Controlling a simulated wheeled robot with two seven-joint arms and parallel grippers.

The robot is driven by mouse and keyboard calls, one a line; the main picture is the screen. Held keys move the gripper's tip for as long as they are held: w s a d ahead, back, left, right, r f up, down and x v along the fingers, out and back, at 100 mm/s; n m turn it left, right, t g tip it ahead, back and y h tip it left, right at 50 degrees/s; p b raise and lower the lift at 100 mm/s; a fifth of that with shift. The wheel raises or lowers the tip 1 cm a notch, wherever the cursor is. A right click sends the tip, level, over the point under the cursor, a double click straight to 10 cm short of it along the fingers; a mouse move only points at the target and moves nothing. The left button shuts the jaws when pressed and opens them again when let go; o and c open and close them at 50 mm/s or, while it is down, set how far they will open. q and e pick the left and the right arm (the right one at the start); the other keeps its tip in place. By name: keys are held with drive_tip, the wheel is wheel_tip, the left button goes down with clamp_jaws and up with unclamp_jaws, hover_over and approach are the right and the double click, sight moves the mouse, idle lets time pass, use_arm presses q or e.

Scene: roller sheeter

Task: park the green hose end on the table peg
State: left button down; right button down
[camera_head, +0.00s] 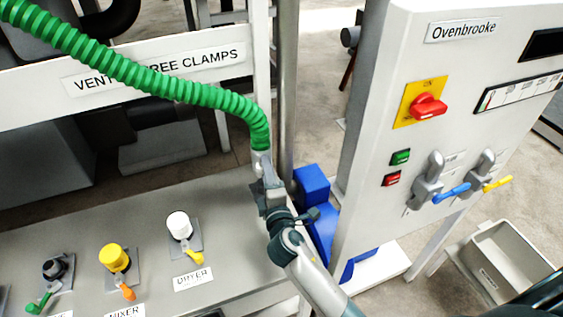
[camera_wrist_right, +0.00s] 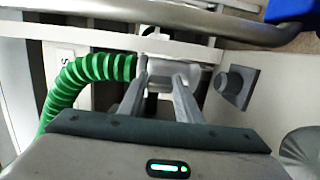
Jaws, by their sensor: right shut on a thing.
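The green hose (camera_head: 150,80) runs from the upper left and bends down to my right gripper (camera_head: 264,176). It also shows at left in the right wrist view (camera_wrist_right: 85,78). My right gripper (camera_wrist_right: 160,88) is shut on the hose's grey end cuff (camera_wrist_right: 168,74), at the table's far right corner in the head view. A grey round stub on a square plate (camera_wrist_right: 236,86) stands to the right of the cuff in the wrist view, apart from it. It may be the table peg; I cannot tell. In the head view my arm hides that area. My left gripper is not in view.
The grey table (camera_head: 130,215) carries a white port (camera_head: 179,226), a yellow port (camera_head: 114,258) and a black port (camera_head: 54,268), with clamp levers. A white control cabinet (camera_head: 375,150) stands close right of my arm. A grey bin (camera_head: 463,254) is at lower right.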

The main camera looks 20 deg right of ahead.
idle(0.5)
drive_tip(key=shift+f+b, duration=1.75)
drive_tip(key=shift+b, duration=0.05)
drive_tip(key=shift+s+a+f+b, duration=0.1)
drive_tip(key=shift+f+b, duration=0.45)
drive_tip(key=shift+f, duration=0.15)
